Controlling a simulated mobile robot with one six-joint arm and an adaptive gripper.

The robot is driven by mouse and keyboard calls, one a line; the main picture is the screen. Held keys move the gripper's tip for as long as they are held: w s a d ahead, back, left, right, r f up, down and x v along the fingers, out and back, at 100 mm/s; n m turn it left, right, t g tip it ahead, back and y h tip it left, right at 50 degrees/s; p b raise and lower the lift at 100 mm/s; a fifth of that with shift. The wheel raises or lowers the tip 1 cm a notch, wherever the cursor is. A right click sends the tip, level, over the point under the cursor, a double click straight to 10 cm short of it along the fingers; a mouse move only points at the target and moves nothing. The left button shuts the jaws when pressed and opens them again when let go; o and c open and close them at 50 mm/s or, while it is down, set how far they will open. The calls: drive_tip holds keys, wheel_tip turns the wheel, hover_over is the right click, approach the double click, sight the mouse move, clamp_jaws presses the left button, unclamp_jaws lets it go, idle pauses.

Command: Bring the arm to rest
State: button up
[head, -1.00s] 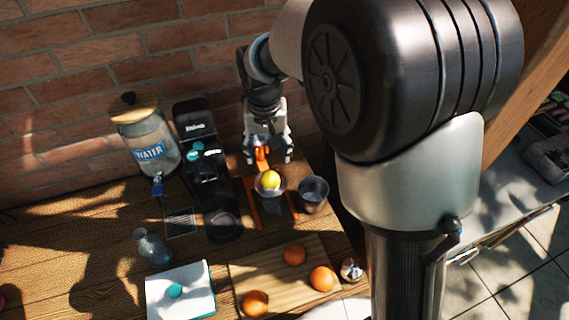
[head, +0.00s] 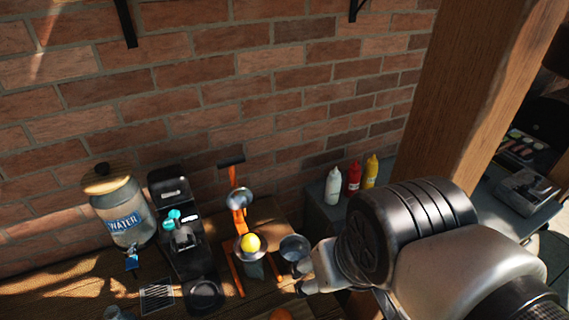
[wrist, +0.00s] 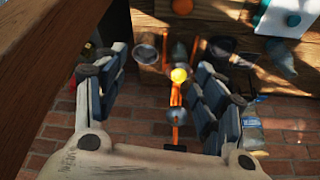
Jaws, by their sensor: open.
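My gripper (wrist: 160,64) is open in the wrist view, its two fingers spread wide with nothing between them. Beyond it, some distance away, stands the orange juicer press (wrist: 175,97) with a yellow fruit (wrist: 179,75) on it. A metal cup (head: 293,248) stands between the press and my arm.
A water dispenser (head: 122,212) and a black coffee machine (head: 180,235) stand left of the press. White, red (head: 354,178) and yellow bottles stand on a side counter behind my arm. A wooden post (head: 470,110) rises at the right, and a brick wall (head: 230,80) stands behind.

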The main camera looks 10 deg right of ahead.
drive_tip(key=shift+s+d+f, duration=0.15)
drive_tip(key=shift+s+f, duration=0.15)
drive_tip(key=shift+s, duration=0.35)
